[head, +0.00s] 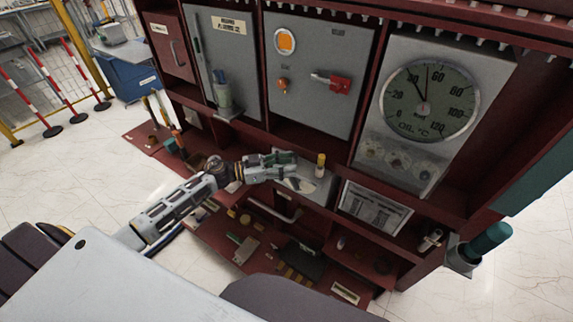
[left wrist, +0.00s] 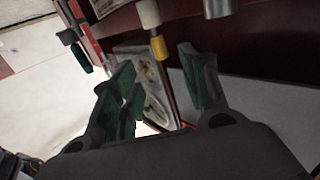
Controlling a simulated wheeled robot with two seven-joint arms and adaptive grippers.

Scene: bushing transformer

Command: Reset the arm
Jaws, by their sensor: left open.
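My left gripper (head: 283,168) reaches in from the left in the head view, over the grey shelf of the dark red cabinet. Its fingers are open and apart in the left wrist view (left wrist: 160,88), with green pads and nothing between them. A small yellow and white upright part (head: 320,165) stands just right of the fingertips; a yellow and white part (left wrist: 157,35) also shows beyond the fingers in the left wrist view. It looks apart from the fingers. My right gripper is in neither view.
The cabinet carries a grey panel (head: 312,75) with an orange light and red switch, and a large dial gauge (head: 425,103). Loose tools lie on the lower shelf (head: 215,228). A teal-handled tool (head: 487,242) sits at the right corner. Striped barriers and open floor lie left.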

